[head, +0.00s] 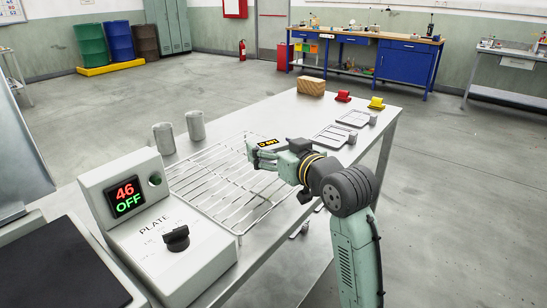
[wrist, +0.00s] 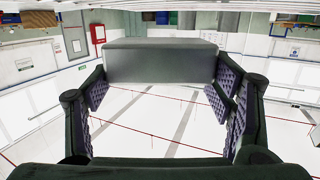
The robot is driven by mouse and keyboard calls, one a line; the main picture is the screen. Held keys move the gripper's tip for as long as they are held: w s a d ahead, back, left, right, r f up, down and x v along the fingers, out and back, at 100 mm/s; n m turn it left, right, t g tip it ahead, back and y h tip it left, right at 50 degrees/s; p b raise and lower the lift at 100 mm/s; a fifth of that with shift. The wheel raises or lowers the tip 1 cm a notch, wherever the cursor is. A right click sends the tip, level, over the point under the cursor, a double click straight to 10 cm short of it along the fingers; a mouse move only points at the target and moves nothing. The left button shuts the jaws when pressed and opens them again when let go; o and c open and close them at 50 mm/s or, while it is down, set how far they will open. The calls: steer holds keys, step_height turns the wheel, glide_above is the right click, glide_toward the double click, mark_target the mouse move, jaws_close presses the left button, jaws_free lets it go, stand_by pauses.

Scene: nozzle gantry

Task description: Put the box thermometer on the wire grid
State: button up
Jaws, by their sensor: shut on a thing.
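The box thermometer (head: 267,142) is a small dark box with an orange display on top. In the head view it is held at the fingertips of my gripper (head: 262,155), over the far right part of the wire grid (head: 212,180). In the wrist view the box thermometer (wrist: 160,62) shows as a plain grey block between the purple-padded fingers of my gripper (wrist: 160,95). The gripper is shut on it. The gap between box and grid is hard to judge.
A control box with a "46 OFF" display (head: 126,196) stands at the grid's near left. Two grey cylinders (head: 180,132) stand behind the grid. A wooden block (head: 311,87), red and yellow items (head: 376,103) and two small wire racks (head: 334,136) occupy the bench's far right.

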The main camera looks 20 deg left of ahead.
steer(key=shift+f, duration=1.7)
steer(key=shift+f, duration=0.15)
steer(key=o, duration=1.5)
steer(key=shift+o, duration=0.2)
steer(key=b+v, duration=0.2)
steer(key=v, duration=1)
